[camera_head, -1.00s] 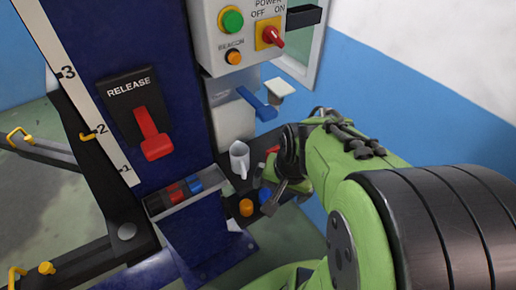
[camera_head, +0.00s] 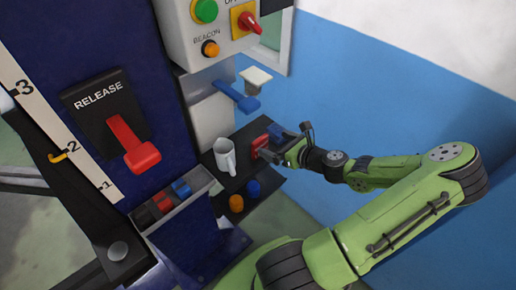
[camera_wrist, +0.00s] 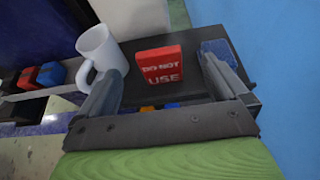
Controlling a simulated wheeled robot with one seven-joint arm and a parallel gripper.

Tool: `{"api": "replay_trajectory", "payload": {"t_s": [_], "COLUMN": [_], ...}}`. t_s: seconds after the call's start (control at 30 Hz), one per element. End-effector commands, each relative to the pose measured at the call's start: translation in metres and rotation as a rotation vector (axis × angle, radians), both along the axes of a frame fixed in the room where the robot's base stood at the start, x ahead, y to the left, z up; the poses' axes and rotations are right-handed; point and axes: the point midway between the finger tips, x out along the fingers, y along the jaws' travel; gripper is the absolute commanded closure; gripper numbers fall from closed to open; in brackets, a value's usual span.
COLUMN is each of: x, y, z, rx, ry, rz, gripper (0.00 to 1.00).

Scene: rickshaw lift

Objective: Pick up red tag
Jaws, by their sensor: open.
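The red tag (camera_wrist: 160,66), lettered "DO NOT USE", stands upright on a dark shelf (camera_wrist: 245,82). In the wrist view it lies ahead, between the two fingers of my gripper (camera_wrist: 160,72), with space on both sides. In the head view the red tag (camera_head: 260,144) is just left of my gripper (camera_head: 284,148), which reaches in from the right. My gripper is open and empty. The tag's lower edge is visible on the shelf in the wrist view.
A white mug (camera_wrist: 101,50) stands left of the tag, close to the left finger. A blue block (camera_wrist: 218,50) is by the right finger. A bin (camera_head: 173,200) holds red, blue and black pieces. A blue bracket (camera_head: 238,97) juts out above the shelf.

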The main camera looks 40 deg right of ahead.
Motion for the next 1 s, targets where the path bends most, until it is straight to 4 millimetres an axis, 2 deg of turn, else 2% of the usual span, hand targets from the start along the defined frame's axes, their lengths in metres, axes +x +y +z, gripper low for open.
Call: {"api": "replay_trajectory", "payload": {"t_s": [0.1,0.33,0.5,0.6,0.77,0.8,0.87,1.0], "x": [0.027,0.054,0.083,0.090,0.090,0.090,0.090,0.090], "y": [0.002,0.004,0.006,0.006,0.006,0.006,0.006,0.006], "z": [-0.013,-0.026,-0.040,-0.043,-0.042,-0.042,-0.042,-0.042], "rx": [0.000,-0.001,-0.001,-0.002,-0.003,-0.003,-0.002,-0.003], "ry": [-0.001,0.001,0.001,0.003,0.003,0.003,0.004,0.004], "rz": [0.007,0.004,0.005,0.002,0.001,0.001,0.002,0.002], "gripper": [0.00,0.00,0.00,0.00,0.00,0.02,0.11,0.32]}}
